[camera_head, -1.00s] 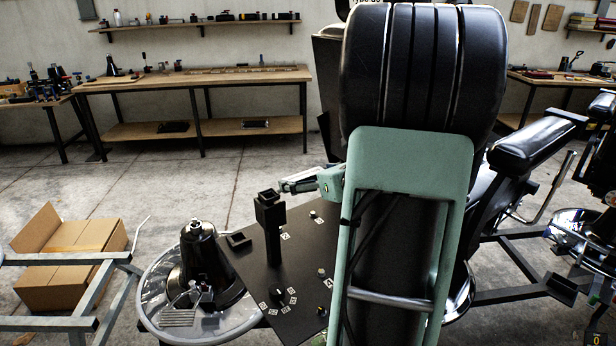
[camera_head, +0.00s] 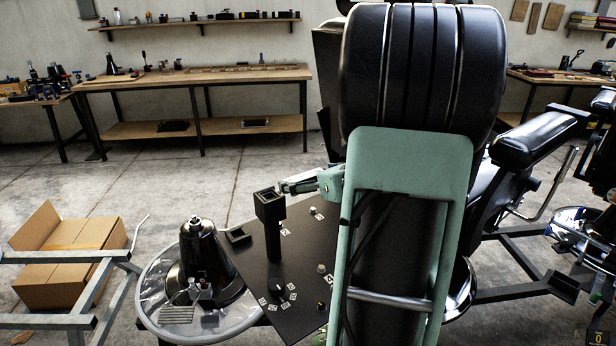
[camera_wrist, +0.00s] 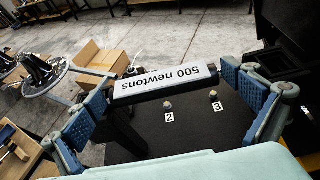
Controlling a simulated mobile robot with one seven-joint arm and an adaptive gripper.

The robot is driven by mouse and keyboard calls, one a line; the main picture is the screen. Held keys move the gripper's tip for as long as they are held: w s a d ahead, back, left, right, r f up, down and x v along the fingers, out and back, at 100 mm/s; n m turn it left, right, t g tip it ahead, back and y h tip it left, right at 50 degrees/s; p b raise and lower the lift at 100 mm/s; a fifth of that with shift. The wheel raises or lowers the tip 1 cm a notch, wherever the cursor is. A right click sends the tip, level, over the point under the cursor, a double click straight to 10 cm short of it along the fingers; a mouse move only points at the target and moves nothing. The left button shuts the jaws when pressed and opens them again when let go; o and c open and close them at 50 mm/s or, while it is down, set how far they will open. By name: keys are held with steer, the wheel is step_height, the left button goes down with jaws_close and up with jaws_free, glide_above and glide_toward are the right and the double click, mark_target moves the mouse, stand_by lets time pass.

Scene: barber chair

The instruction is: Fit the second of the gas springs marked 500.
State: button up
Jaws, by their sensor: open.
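My gripper (camera_wrist: 175,97) is open in the wrist view, with one blue-padded finger at each side. A pale label reading "500 newtons" upside down (camera_wrist: 165,82) shows between the fingers on a dark-ended bar; I cannot tell whether this bar is a gas spring. Beyond and below it is a black panel (camera_wrist: 190,138) with small studs beside tags 2 (camera_wrist: 168,103) and 3 (camera_wrist: 214,94). In the head view my gripper (camera_head: 298,183) is partly hidden behind my arm, above the panel (camera_head: 300,245). A black square-topped post (camera_head: 271,220) stands on the panel.
The barber chair's black armrest (camera_head: 535,140) is at right. A round base plate (camera_head: 225,330) with a black cone (camera_head: 203,262) is left of the panel. An open cardboard box (camera_head: 65,270) and a pale metal frame (camera_head: 60,257) are at far left. Floor behind is clear.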

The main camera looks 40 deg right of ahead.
steer(key=v, duration=1.2)
steer(key=shift+r, duration=0.1)
